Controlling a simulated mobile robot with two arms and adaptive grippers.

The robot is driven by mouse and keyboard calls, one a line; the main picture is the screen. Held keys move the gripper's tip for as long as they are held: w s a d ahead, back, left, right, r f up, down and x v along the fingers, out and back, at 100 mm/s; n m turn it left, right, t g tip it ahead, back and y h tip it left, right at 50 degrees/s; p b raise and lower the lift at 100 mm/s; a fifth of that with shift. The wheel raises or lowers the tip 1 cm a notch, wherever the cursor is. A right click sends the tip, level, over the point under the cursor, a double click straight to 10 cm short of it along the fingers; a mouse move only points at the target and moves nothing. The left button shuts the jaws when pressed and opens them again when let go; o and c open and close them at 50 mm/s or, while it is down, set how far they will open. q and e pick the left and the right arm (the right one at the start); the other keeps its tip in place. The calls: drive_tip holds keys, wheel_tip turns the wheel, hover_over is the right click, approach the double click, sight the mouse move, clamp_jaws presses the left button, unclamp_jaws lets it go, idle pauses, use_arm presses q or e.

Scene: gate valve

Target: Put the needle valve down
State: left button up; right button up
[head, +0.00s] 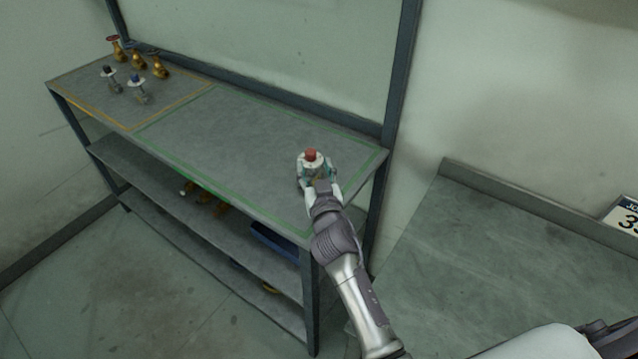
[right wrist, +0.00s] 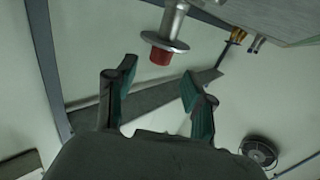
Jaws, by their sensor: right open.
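The needle valve (head: 311,158) has a red cap, a pale round disc and a grey body. It appears upright at the right end of the bench top, inside the green outline. My right gripper (head: 318,180) is at its near side and hides its lower part. In the right wrist view, the valve's red cap (right wrist: 161,56), disc and grey stem show beyond the fingertips. My right gripper (right wrist: 158,74) is open there, with a clear gap between its teal-padded fingers and the cap. My left gripper is not in view.
Several brass and grey valves (head: 137,60) stand in the orange-outlined area at the bench's far left. The middle of the green-outlined area (head: 225,140) is clear. Lower shelves hold brass parts and a blue bin (head: 272,243). A wall and grey counter (head: 480,270) lie to the right.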

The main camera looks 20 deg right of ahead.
drive_tip(key=s, duration=0.6)
drive_tip(key=shift+a+b, duration=0.4)
